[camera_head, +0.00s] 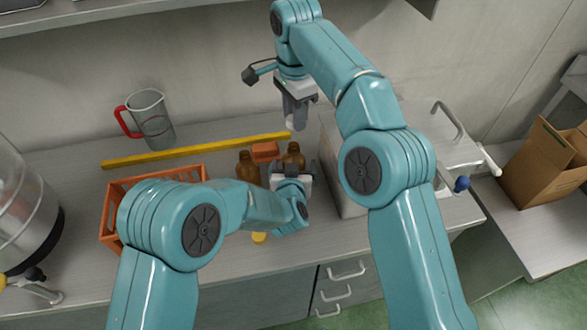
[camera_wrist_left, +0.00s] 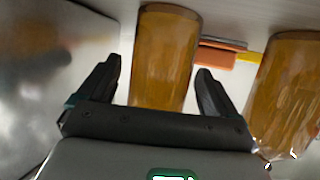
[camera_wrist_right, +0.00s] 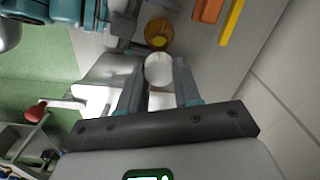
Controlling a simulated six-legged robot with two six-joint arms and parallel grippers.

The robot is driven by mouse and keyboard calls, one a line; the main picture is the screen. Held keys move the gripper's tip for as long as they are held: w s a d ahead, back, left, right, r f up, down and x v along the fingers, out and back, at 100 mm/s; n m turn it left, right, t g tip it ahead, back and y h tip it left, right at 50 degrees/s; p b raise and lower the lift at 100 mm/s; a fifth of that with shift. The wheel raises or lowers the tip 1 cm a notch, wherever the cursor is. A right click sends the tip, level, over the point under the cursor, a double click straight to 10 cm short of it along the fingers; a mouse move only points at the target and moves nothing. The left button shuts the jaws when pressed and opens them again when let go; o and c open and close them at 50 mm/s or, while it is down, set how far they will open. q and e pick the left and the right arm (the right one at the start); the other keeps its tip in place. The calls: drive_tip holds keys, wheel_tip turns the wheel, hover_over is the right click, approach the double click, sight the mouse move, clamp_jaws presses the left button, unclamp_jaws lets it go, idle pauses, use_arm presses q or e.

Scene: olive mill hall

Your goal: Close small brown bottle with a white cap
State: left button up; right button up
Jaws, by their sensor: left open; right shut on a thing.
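Two brown bottles stand on the counter, a left one (camera_head: 248,167) and a right one (camera_head: 293,155). My left gripper (camera_head: 292,168) is open at the right bottle. In the left wrist view that bottle (camera_wrist_left: 165,55) stands between the spread fingers (camera_wrist_left: 160,88), and the other bottle (camera_wrist_left: 285,95) is at the right. My right gripper (camera_head: 298,122) is above and behind the bottles, shut on a white cap (camera_wrist_right: 159,69). In the right wrist view a brown bottle's top (camera_wrist_right: 159,33) shows just beyond the cap, apart from it.
An orange crate (camera_head: 108,213) and a measuring jug (camera_head: 153,120) are at the left. A yellow bar (camera_head: 195,151) and an orange block (camera_head: 265,151) lie behind the bottles. A yellow cap (camera_head: 260,237) lies near the front edge. A grey box (camera_head: 340,165) stands close on the right.

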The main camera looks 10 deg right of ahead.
sight(295, 146)
use_arm(q)
drive_tip(key=c, duration=1.5)
use_arm(e)
drive_tip(key=shift+f, duration=2.5)
drive_tip(key=shift+f, duration=0.85)
drive_tip(key=shift+f, duration=0.6)
use_arm(q)
clamp_jaws()
use_arm(e)
drive_tip(key=m, duration=0.7)
drive_tip(key=shift+s, duration=0.1)
drive_tip(key=m, duration=0.6)
